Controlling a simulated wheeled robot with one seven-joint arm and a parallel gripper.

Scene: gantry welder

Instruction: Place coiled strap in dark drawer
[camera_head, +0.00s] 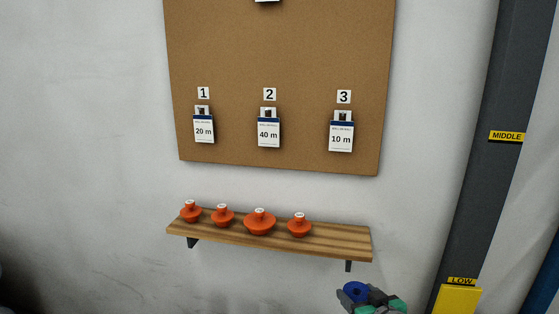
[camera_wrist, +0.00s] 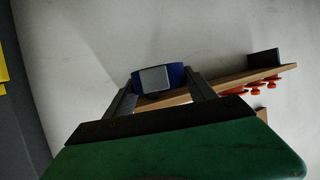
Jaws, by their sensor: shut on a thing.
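My gripper (camera_head: 368,296) is at the bottom of the head view, in front of and below the right end of the wooden shelf. It is shut on a blue coiled strap (camera_head: 354,289). In the wrist view the strap (camera_wrist: 157,77) sits between my two fingertips, with a light grey face toward the camera. The strap is held in the air against a background of wall and shelf. No dark drawer shows in either view.
A wooden shelf (camera_head: 330,242) on the wall carries several orange knobbed objects (camera_head: 259,221). Above hangs a cork board (camera_head: 280,60) with numbered tags. A dark post (camera_head: 475,150) with yellow MIDDLE and LOW labels and a yellow block (camera_head: 457,300) stand at right.

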